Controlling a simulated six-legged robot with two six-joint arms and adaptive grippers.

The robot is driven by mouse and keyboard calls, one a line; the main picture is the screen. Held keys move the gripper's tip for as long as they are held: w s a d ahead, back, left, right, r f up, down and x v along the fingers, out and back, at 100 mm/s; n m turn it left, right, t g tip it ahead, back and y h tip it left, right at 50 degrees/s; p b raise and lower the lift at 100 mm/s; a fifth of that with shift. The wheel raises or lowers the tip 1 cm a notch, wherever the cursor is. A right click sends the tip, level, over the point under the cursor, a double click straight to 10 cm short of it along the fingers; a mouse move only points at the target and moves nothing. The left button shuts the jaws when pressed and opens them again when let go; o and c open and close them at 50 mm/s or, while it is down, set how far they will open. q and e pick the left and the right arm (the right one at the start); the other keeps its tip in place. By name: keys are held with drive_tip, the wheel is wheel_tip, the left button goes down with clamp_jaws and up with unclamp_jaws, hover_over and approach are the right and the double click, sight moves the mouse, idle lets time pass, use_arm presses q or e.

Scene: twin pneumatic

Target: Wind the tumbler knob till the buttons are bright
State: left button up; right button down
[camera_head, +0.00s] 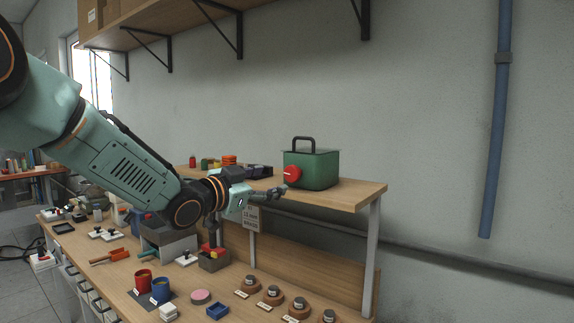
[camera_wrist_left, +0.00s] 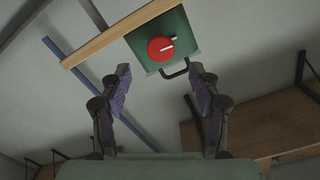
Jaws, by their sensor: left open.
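A green box-shaped tumbler (camera_head: 318,170) with a black top handle stands on the raised wooden shelf of the bench. Its round red knob (camera_head: 292,174) is on the front face. In the left wrist view the knob (camera_wrist_left: 161,49) shows a pale line reaching from near its middle to the right, on the green tumbler (camera_wrist_left: 185,22). My left gripper (camera_head: 281,191) is open and empty, close to the knob and slightly below it; no contact is clear. In the left wrist view the fingers of my left gripper (camera_wrist_left: 161,72) are spread apart. No buttons can be made out; the tumbler's inside is hidden. My right gripper is out of view.
The wooden shelf (camera_head: 345,194) also carries small coloured items to the left of the tumbler. A blue pipe (camera_head: 495,130) runs down the wall. The shelf's right end is clear.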

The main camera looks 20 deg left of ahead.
sight(290, 173)
use_arm(q)
drive_tip(key=w+n, duration=0.1)
drive_tip(key=w, duration=0.1)
drive_tip(key=w+d+n, duration=0.1)
drive_tip(key=w, duration=0.1)
drive_tip(key=w+d+n+p, duration=0.1)
drive_tip(key=w+n, duration=0.1)
drive_tip(key=shift+w+d+r, duration=0.1)
drive_tip(key=shift+w+d, duration=0.15)
drive_tip(key=shift+w, duration=0.1)
drive_tip(key=shift+w+d+r, duration=0.1)
drive_tip(key=shift+w, duration=0.1)
drive_tip(key=shift+w, duration=0.1)
drive_tip(key=shift+c, duration=1.4)
drive_tip(key=c, duration=0.9)
drive_tip(key=shift+o, duration=0.2)
drive_tip(key=shift+m, duration=0.3)
